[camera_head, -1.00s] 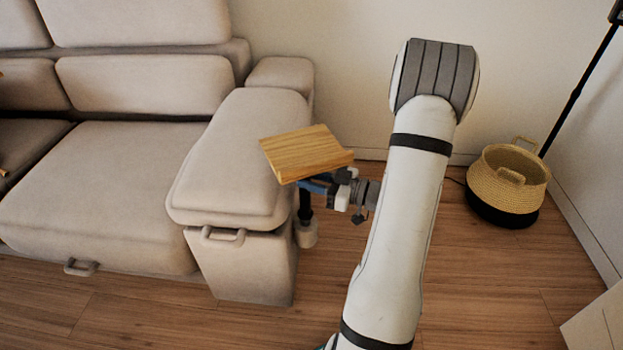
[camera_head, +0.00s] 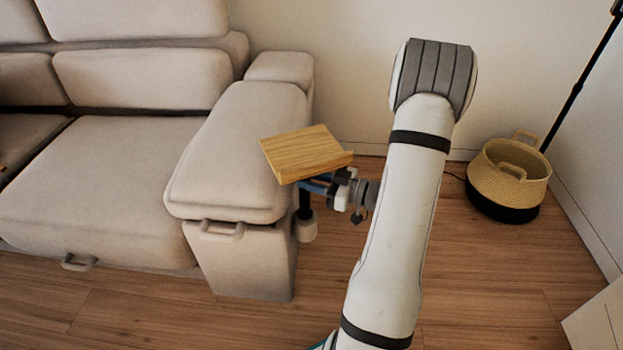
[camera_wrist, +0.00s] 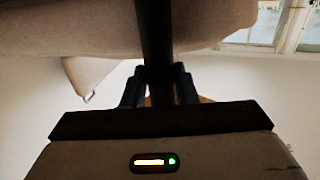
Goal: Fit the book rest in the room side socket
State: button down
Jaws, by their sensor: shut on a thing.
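The book rest (camera_head: 303,153) is a wooden board with a raised lip at its right edge, on a dark post. It is tilted in the head view, beside the sofa arm. My gripper (camera_head: 328,186) is shut on its post just below the board. In the wrist view the dark post (camera_wrist: 155,35) runs up between the fingers of my gripper (camera_wrist: 158,85). The room side socket (camera_head: 307,229) is a small beige cup on the outer side of the sofa arm. The post's lower end overlaps the socket's top in the picture; I cannot tell whether it is inside or in front.
The sofa arm (camera_head: 238,150) is close on the left, with a handle loop (camera_head: 222,229) at its front. A woven basket (camera_head: 508,178) and a black lamp pole (camera_head: 578,90) stand at the right. The wood floor (camera_head: 480,280) between is clear.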

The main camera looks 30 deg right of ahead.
jog(key=shift+f+b, duration=0.3)
jog(key=shift+f, duration=0.25)
jog(key=c, duration=1.1)
grip_release()
jog(key=shift+p+v, duration=1.25)
jog(key=shift+v, duration=2.7)
